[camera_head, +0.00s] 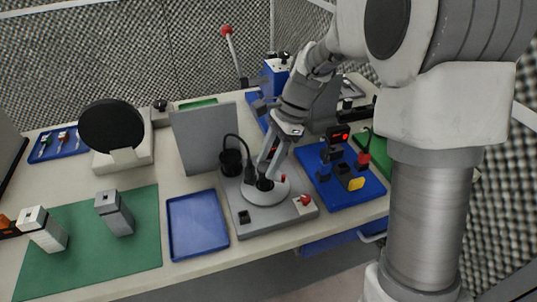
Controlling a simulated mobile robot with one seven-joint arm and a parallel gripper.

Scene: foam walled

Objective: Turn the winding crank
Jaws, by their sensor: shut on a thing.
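The winding crank (277,192) shows as a pale round disc with a dark upright grip, on a grey base (256,225) near the front of the bench. My gripper (265,180) reaches down from the upper right, with its fingers shut on the crank's dark grip. The fingers hide much of the grip, and the crank's arm is hard to make out.
A grey upright panel (203,138) and a black cup (231,160) stand behind the base. A blue tray (197,224) lies left, and a blue board with blocks (357,197) lies right. A red-knobbed lever (231,48) rises at the back.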

